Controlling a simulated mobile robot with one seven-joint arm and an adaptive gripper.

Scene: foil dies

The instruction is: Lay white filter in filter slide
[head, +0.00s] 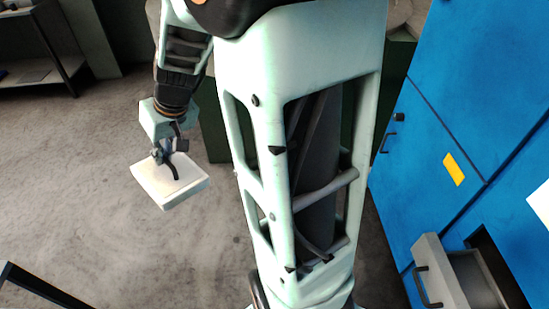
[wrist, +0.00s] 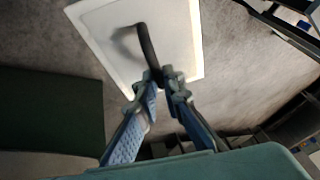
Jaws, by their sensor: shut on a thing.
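The white filter (head: 160,187) is a flat square panel with a dark curved handle on its face. My gripper (head: 165,152) is shut on that handle and holds the filter above the floor at the left of the head view. In the wrist view the filter (wrist: 105,38) hangs past my fingertips (wrist: 164,78), which close on the dark handle. The filter slide (head: 450,272) appears to be the pulled-out, light grey drawer with a dark handle, low on the blue cabinet at the right. The filter is well apart from it.
The blue cabinet (head: 430,130) stands along the right side. A dark green block (wrist: 45,112) shows at the left of the wrist view. A dark shelf (head: 35,72) stands at the back left, and a black rail (head: 40,290) at the front left. Bare floor (head: 90,130) surrounds the filter.

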